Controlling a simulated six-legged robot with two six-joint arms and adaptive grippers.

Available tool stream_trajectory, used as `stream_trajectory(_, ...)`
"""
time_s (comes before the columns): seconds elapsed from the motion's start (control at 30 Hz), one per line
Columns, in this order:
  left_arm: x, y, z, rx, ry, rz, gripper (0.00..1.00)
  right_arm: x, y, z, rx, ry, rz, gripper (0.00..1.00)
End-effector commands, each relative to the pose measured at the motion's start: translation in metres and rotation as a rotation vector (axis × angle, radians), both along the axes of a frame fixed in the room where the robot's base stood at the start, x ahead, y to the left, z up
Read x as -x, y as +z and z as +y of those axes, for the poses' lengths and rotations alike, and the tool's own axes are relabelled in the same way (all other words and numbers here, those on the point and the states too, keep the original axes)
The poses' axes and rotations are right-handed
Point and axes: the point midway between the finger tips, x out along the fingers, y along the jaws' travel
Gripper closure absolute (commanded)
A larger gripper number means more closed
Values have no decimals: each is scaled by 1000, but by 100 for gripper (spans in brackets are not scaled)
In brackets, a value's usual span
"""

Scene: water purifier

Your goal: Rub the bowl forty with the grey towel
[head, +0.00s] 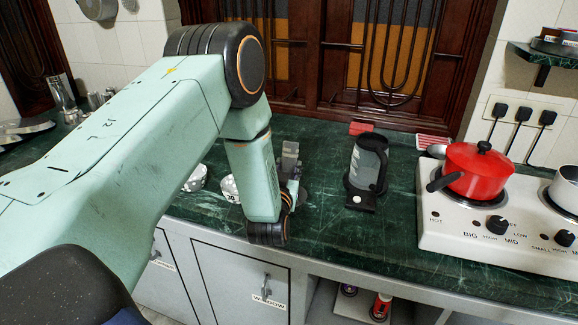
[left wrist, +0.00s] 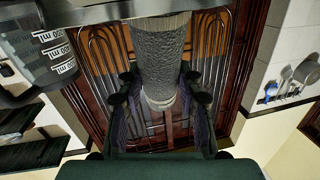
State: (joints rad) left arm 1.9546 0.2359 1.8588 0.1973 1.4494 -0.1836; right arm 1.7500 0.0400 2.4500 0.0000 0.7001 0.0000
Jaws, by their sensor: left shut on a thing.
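My left gripper (left wrist: 160,100) is shut on a grey, rough-textured roll, the grey towel (left wrist: 162,55), which stands between its fingers in the left wrist view. In the head view the left gripper (head: 292,188) is partly hidden by my own arm, over the green counter, with grey material (head: 290,155) at it. A white bowl marked 30 (head: 229,188) stands just left of my forearm, partly covered by it. Another pale bowl (head: 195,178) is further left; its label is not readable. No label reading forty can be made out. My right gripper is not in view.
A dark jug-like appliance (head: 366,172) stands on the green counter (head: 330,225) to the right of the gripper. A red pot (head: 478,171) sits on the white stove (head: 480,235). Metal ware (head: 62,95) stands at the far left. The counter between gripper and stove is partly clear.

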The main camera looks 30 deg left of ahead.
Motion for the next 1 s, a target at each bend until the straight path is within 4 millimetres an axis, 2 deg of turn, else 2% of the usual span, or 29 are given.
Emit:
stream_trajectory(0.57,7,-1,-14,-1,0,-1,96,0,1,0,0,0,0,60)
stream_trajectory(1.0,-2,0,-22,-1,0,-2,96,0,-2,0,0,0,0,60)
